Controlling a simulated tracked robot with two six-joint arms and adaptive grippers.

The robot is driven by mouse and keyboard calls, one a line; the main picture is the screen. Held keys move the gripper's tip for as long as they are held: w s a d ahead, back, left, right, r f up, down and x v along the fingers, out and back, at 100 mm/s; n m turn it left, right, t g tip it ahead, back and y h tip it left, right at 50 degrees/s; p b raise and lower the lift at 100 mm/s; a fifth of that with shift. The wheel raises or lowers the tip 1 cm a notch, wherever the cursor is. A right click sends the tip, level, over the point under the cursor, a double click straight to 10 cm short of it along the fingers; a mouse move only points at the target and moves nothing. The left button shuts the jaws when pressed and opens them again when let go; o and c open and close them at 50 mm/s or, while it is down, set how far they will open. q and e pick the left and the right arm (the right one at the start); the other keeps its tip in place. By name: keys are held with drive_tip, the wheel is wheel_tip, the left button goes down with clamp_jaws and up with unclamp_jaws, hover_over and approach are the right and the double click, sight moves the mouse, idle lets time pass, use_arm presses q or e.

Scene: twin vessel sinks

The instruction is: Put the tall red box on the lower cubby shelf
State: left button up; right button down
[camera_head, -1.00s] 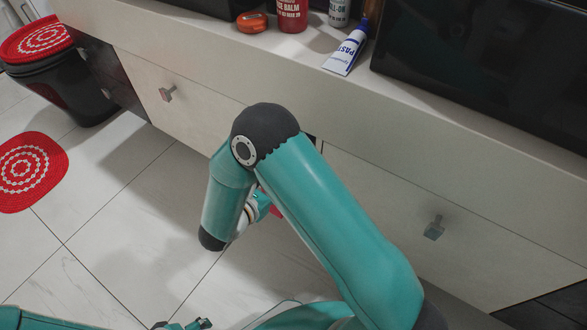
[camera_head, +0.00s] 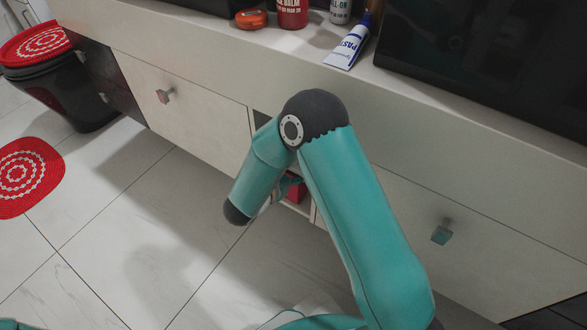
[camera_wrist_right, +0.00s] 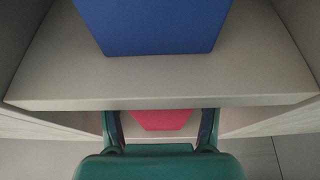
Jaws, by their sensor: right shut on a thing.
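The red box (camera_head: 296,191) is at the open cubby between the drawer fronts, partly hidden by my right arm. In the right wrist view, the red box (camera_wrist_right: 162,120) sits between the two fingers of my right gripper (camera_wrist_right: 161,122), which is shut on it. The box is below the front edge of the upper cubby shelf (camera_wrist_right: 160,88), in the lower opening (camera_head: 300,207). Its far end and underside are hidden, so I cannot tell whether it touches the lower shelf. My left gripper is out of view.
A blue box (camera_wrist_right: 152,25) stands on the upper shelf. Drawer handles (camera_head: 165,96) and (camera_head: 442,232) flank the cubby. A paste tube (camera_head: 347,46), red bottle (camera_head: 292,12) and orange item (camera_head: 251,19) are on the counter. A bin (camera_head: 60,85) and red mat (camera_head: 28,175) are left.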

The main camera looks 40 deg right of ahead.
drive_tip(key=shift+f, duration=0.15)
drive_tip(key=shift+c, duration=1.2)
unclamp_jaws()
drive_tip(key=shift+r, duration=0.2)
drive_tip(key=shift+s+a+r, duration=0.1)
drive_tip(key=shift+a+r, duration=0.05)
drive_tip(key=shift+a, duration=0.2)
drive_tip(key=p+v, duration=0.4)
drive_tip(key=v, duration=0.7)
